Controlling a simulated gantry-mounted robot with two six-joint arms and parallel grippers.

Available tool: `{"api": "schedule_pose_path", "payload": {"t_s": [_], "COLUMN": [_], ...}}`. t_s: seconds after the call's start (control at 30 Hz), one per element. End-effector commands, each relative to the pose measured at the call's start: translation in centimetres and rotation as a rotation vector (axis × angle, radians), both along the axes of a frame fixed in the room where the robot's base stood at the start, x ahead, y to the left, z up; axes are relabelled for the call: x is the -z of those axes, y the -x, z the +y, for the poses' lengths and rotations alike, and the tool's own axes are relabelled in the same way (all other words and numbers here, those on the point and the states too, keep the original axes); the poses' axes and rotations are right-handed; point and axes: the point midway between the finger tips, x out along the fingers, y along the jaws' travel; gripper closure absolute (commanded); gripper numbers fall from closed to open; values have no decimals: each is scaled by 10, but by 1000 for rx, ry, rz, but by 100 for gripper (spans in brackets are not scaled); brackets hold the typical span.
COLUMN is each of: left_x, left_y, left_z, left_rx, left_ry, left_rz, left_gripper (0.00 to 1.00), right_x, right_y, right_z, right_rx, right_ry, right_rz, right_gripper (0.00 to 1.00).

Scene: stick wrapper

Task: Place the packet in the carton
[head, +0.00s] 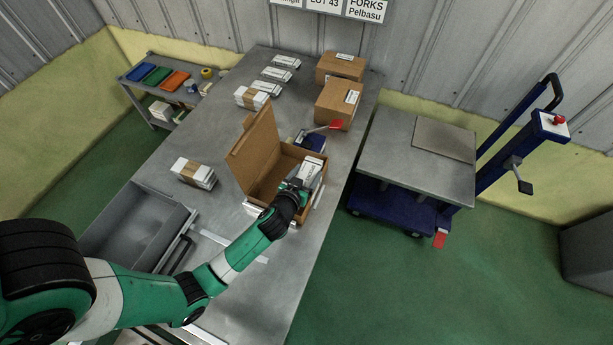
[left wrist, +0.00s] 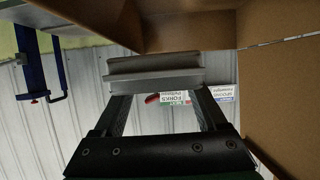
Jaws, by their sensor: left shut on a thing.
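The open brown carton (head: 254,146) stands mid-table with its large flap raised on the left. My left gripper (head: 295,185) is at the carton's near right side. It is shut on a packet (head: 309,170), which looks pale and shows at the carton's right end; how deep it sits is unclear. In the left wrist view the packet (left wrist: 155,78) looks grey and lies across the fingertips of the left gripper (left wrist: 158,95). Carton cardboard (left wrist: 282,95) fills the right and top of that view. The gripper hides part of the carton. My right gripper is not in view.
Two closed boxes (head: 336,104) stand behind the carton. Bundled white packets (head: 193,173) lie to its left, with more farther back. A grey bin (head: 130,222) is at the near left. A red-handled thing (head: 335,125) lies behind the carton. A lift cart (head: 418,158) stands right.

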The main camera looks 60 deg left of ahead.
Motion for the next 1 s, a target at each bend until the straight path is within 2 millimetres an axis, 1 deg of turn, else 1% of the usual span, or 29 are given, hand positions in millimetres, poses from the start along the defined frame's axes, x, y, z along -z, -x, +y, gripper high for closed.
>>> {"api": "schedule_pose_path", "payload": {"t_s": [0.03, 0.23, 0.67, 0.77, 0.8, 0.93, 1.0], "left_x": [4, 2, 15, 14, 14, 14, 14], "left_y": [0, 0, 0, 0, 0, 0, 0], "left_z": [0, 0, 0, 0, 0, 0, 0], "left_rx": [0, 0, 0, 0, 0, 0, 0], "left_ry": [-1, -1, -1, -1, -1, -1, -1], "left_rz": [0, -2, -1, -1, -1, -1, -1], "left_gripper": [80, 80, 80, 80, 24, 1, 0], "right_x": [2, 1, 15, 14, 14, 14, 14], "right_y": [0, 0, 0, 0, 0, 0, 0], "right_z": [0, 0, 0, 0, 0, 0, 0], "right_rx": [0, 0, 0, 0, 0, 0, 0], "right_ry": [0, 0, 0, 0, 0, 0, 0], "right_rz": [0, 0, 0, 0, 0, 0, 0], "right_gripper": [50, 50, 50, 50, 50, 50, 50]}}
